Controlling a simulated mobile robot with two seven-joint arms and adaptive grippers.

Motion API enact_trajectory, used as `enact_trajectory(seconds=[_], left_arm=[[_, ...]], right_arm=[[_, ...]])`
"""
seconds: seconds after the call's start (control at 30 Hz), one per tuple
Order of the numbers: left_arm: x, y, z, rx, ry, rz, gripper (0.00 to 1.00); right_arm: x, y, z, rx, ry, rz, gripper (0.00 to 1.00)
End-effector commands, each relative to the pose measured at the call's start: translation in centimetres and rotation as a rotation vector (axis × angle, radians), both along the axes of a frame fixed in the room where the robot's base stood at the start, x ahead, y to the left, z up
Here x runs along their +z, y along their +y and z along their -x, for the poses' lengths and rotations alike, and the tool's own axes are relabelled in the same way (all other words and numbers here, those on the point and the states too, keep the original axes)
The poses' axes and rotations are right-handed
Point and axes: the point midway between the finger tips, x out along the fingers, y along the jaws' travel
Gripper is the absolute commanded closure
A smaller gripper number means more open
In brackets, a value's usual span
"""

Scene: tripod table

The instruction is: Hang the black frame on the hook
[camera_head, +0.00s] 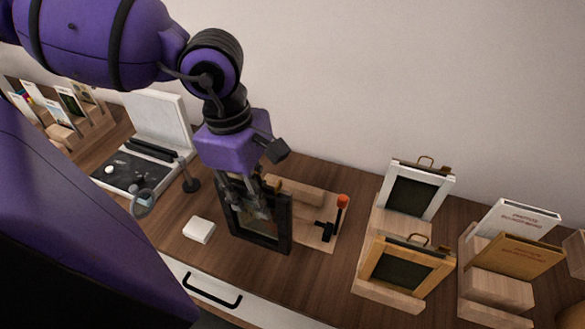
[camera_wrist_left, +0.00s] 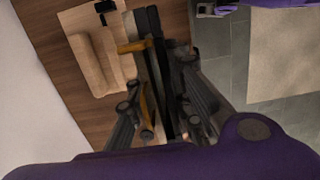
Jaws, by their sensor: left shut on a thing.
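The black frame (camera_head: 286,228) is upright, a little tilted, in front of a light wooden board (camera_head: 318,205). My left gripper (camera_head: 252,207) is shut on its upper part from above. In the left wrist view the black frame (camera_wrist_left: 157,70) shows edge-on between the fingers of my left gripper (camera_wrist_left: 160,128), with a brass-coloured piece (camera_wrist_left: 135,46) beside it. Whether the frame touches the table is unclear. A black fitting with an orange-red tip (camera_head: 343,201) stands at the board's right end, just right of the frame. I cannot make out the hook for certain. My right gripper is not in view.
A white frame (camera_head: 387,197) and a tan frame (camera_head: 372,262) rest on wooden stands to the right, with books (camera_head: 522,256) beyond. A white block (camera_head: 199,230) lies left of the black frame. A magnifier (camera_head: 143,202) stands farther left. The wall is close behind.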

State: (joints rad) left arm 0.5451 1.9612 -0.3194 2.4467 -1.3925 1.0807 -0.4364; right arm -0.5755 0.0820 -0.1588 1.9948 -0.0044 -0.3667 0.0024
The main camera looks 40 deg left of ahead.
Motion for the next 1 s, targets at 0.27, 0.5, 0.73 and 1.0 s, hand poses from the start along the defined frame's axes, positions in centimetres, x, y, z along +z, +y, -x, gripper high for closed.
enact_trajectory(seconds=[0.27,0.5,0.73,1.0], left_arm=[[-0.3,1.2,-6.2,0.0,-0.002,0.011,1.0],[0.2,2.6,-12.0,0.0,-0.005,0.01,1.0],[0.2,3.7,-16.5,-0.001,-0.002,0.006,1.0],[-2.5,3.8,-16.0,-0.001,0.002,0.003,1.0]], right_arm=[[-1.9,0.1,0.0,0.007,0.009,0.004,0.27],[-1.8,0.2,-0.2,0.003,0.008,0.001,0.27],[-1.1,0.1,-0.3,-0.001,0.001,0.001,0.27],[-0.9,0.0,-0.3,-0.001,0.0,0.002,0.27]])
